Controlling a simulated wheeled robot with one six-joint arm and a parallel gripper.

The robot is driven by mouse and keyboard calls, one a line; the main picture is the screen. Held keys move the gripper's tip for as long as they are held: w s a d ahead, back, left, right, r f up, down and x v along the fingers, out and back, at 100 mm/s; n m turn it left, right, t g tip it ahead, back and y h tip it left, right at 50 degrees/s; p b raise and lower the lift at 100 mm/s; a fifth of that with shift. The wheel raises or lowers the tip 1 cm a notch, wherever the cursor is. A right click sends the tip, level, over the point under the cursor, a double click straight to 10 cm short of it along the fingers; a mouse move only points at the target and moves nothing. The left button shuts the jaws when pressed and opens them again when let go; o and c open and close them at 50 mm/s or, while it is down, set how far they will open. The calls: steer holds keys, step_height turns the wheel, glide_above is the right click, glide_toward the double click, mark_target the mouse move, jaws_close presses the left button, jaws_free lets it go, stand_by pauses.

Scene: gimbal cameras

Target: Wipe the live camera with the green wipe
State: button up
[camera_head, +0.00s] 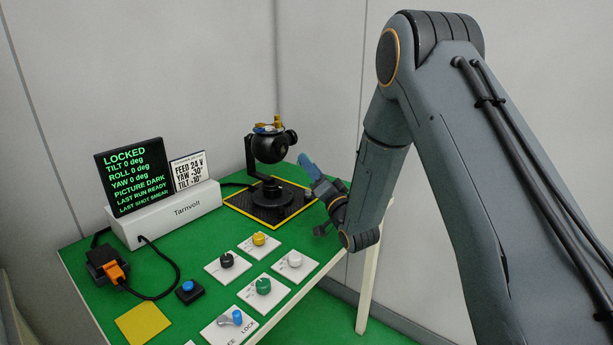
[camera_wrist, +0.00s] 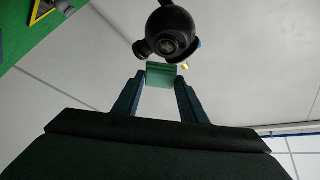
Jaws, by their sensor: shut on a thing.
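The live camera (camera_head: 270,147) is a black ball on a gimbal arm and round base at the back of the green table. In the wrist view the camera (camera_wrist: 170,33) shows its lens facing my gripper (camera_wrist: 161,84). My gripper is shut on the green wipe (camera_wrist: 162,76), a small green block between the fingertips. The wipe is just below the lens in that view; I cannot tell whether they touch. In the head view my gripper (camera_head: 308,166) is right of the camera with a visible gap, and the wipe cannot be made out.
A screen (camera_head: 130,177) reads LOCKED, tilt, roll and yaw 0 deg, PICTURE DARK. A card (camera_head: 188,171) reads FEED 24 V, YAW -30, TILT +10. Several knob plates (camera_head: 264,291), a blue button (camera_head: 187,287) and a yellow pad (camera_head: 145,324) lie in front. A cable (camera_head: 170,262) loops at left.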

steer(key=w+a+r+y+b, duration=0.1)
steer(key=w+a+b, duration=0.1)
steer(key=a, duration=0.4)
steer(key=shift+w, duration=0.65)
steer(key=shift+w+a+r+b, duration=0.1)
steer(key=shift+w+a+b, duration=0.3)
steer(key=shift+w+a, duration=0.25)
stand_by(0.8)
steer(key=shift+w+d+b, duration=0.55)
steer(key=shift+w+d, duration=0.35)
steer(key=shift+w, duration=0.1)
steer(key=shift+s+a, duration=1.05)
steer(key=shift+s, duration=0.05)
